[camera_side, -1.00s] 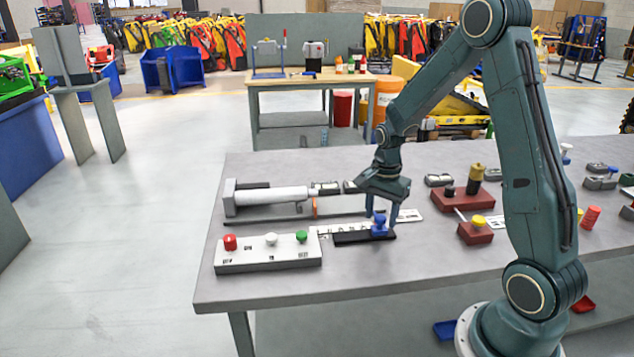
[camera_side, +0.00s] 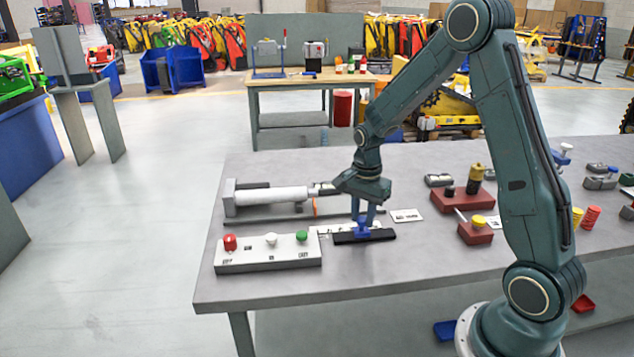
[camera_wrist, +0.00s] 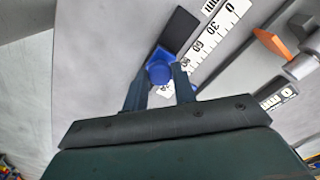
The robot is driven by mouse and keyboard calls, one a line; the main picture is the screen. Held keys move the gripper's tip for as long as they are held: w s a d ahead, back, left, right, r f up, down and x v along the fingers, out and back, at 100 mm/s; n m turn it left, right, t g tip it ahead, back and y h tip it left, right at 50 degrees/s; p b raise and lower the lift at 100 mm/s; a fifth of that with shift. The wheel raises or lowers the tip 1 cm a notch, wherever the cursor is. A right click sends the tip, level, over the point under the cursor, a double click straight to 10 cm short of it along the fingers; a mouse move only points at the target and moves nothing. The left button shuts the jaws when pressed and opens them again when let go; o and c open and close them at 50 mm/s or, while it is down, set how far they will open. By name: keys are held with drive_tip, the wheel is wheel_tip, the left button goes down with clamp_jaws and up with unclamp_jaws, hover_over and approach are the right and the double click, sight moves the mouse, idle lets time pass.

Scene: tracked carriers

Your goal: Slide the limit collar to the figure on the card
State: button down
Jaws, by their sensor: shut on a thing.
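The blue limit collar (camera_side: 362,230) sits on a short black rail (camera_side: 382,235) near the front of the bench. My gripper (camera_side: 363,212) points down and is shut on the collar's upper part. In the wrist view the collar (camera_wrist: 160,68) shows between my two fingers (camera_wrist: 160,88). A white scale (camera_wrist: 213,40) with black figures runs beside the rail; 0, 30, 60 and part of 90 can be read. The collar is near the 90 end, partly hidden by my fingers. A white card (camera_side: 406,215) lies flat behind the rail; its writing is too small to read.
A control box (camera_side: 268,258) with red, white and green buttons stands left of the rail. A white cylinder unit (camera_side: 272,196) lies behind. Red blocks (camera_side: 475,233) with knobs stand to the right. The bench front is clear.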

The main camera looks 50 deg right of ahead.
drive_tip(key=w+a, duration=0.3)
drive_tip(key=shift+w+a, duration=0.25)
drive_tip(key=shift+w, duration=0.05)
drive_tip(key=c, duration=1.1)
unclamp_jaws()
drive_tip(key=shift+c, duration=0.2)
drive_tip(key=shift+r, duration=0.15)
wheel_tip(320, 180, up, 14)
drive_tip(key=shift+f, duration=0.2)
drive_tip(key=shift+s, duration=0.1)
